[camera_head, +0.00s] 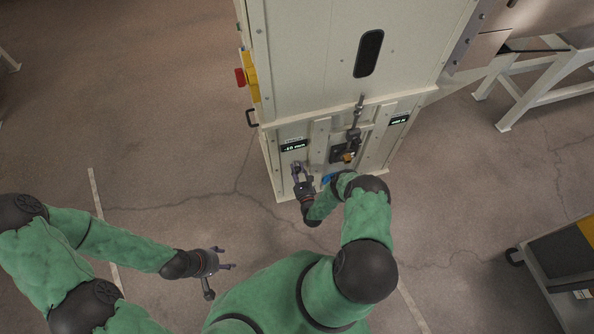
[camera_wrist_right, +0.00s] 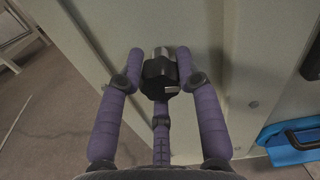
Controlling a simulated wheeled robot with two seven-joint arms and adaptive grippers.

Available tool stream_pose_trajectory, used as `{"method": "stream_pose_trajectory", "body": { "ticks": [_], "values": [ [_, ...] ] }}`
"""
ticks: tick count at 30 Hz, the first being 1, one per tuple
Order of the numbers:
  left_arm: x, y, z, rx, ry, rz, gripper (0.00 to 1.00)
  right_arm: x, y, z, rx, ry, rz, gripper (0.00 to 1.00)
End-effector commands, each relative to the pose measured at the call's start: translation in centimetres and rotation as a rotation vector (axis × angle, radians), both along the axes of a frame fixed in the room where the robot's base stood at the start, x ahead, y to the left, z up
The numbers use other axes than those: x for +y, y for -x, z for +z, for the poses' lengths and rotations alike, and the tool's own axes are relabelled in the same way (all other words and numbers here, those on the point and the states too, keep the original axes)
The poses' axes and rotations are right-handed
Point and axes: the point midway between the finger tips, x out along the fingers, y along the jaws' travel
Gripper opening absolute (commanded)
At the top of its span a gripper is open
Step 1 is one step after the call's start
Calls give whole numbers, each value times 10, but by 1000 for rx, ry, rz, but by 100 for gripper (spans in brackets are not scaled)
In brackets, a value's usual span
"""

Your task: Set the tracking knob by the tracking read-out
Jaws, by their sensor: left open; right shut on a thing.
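The tracking knob (camera_wrist_right: 157,88) is black with a pale mark and sits on a short metal shaft at the cream cabinet panel. My right gripper (camera_wrist_right: 159,62) is shut on it, its purple fingers around the knob. In the head view the right gripper (camera_head: 298,168) is low on the cabinet front and largely covers the knob. A small dark read-out (camera_head: 294,146) with lit characters sits just above it; it seems to start with a minus sign, but the rest is too small to read surely. My left gripper (camera_head: 228,258) is open and empty over the floor.
The cream cabinet (camera_head: 312,60) has a second read-out (camera_head: 399,120), a vertical metal lever (camera_head: 355,125) and a red button (camera_head: 240,77). A blue part (camera_wrist_right: 292,142) is right of the knob. A cart (camera_head: 560,265) stands at right. Floor at left is free.

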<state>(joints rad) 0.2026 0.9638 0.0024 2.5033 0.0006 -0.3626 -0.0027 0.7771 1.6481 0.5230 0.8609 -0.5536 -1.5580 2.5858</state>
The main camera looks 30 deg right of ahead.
Motion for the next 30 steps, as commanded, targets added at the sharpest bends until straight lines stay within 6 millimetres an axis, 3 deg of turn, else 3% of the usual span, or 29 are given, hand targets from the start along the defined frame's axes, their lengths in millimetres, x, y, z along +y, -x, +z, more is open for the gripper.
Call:
{"method": "stream_pose_trajectory", "body": {
  "ticks": [6, 7, 9, 22, 30],
  "values": [
    [0, 0, 0, 0, 0, 0, 58, -2, -1, 0, 2, 3, -2, 2],
    [0, 0, 0, 0, 0, 0, 58, -2, -1, 0, 2, 3, -3, 43],
    [0, 0, 0, 0, 0, 0, 58, -2, -1, 0, 1, 3, -3, 58],
    [0, 0, 0, 0, 0, 0, 58, 1, 7, -1, 3, 0, -1, 58],
    [0, 0, 0, 0, 0, 0, 58, 10, 51, -1, 4, 0, -4, 58]
  ]
}}
